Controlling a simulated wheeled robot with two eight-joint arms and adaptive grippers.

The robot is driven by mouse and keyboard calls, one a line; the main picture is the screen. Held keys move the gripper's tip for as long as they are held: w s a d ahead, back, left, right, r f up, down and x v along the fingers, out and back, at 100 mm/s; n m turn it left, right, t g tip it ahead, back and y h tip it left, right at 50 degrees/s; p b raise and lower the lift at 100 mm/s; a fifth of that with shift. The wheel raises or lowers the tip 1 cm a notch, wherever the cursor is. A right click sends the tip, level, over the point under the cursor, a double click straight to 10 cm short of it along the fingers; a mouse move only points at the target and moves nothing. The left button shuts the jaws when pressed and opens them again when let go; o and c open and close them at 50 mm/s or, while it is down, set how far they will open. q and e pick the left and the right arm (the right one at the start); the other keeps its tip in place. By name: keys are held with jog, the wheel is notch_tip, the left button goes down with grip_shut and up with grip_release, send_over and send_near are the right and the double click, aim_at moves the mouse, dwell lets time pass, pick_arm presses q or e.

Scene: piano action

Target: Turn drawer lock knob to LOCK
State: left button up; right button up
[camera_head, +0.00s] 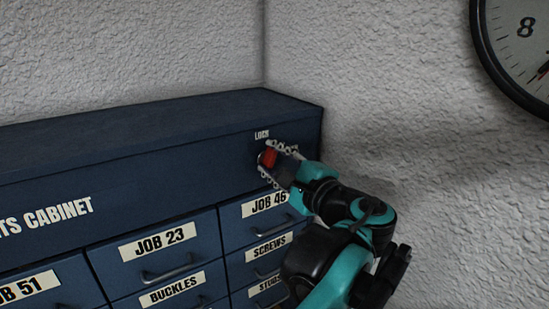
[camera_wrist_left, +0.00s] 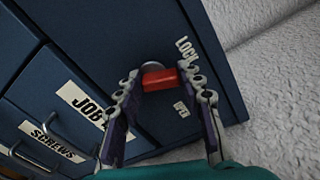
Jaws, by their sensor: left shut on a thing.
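The red lock knob (camera_head: 269,157) is on the upper right of the blue cabinet's front. It also shows in the left wrist view (camera_wrist_left: 160,79) as a red bar lying across between the fingers, with a grey round base behind it. My left gripper (camera_head: 272,163) is shut on the knob, one finger on each side. The LOCK label (camera_head: 262,134) is just above the knob; in the wrist view it is to the upper right (camera_wrist_left: 188,52). The OPEN label (camera_wrist_left: 181,110) is below it there. I cannot tell which label the knob points to. My right gripper is not in view.
The blue cabinet (camera_head: 130,150) has labelled drawers with metal handles below the knob, such as JOB 46 (camera_head: 268,204) and JOB 23 (camera_head: 158,243). A textured white wall (camera_head: 400,120) stands behind and to the right. A clock (camera_head: 515,45) hangs at the upper right.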

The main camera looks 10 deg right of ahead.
pick_arm(q)
jog(key=shift+s+a+n, duration=0.1)
jog(key=shift+a+n, duration=0.1)
jog(key=shift+n, duration=1.9)
jog(key=shift+f, duration=0.1)
jog(key=o, duration=1.2)
jog(key=shift+c, duration=0.2)
jog(key=v, duration=1.2)
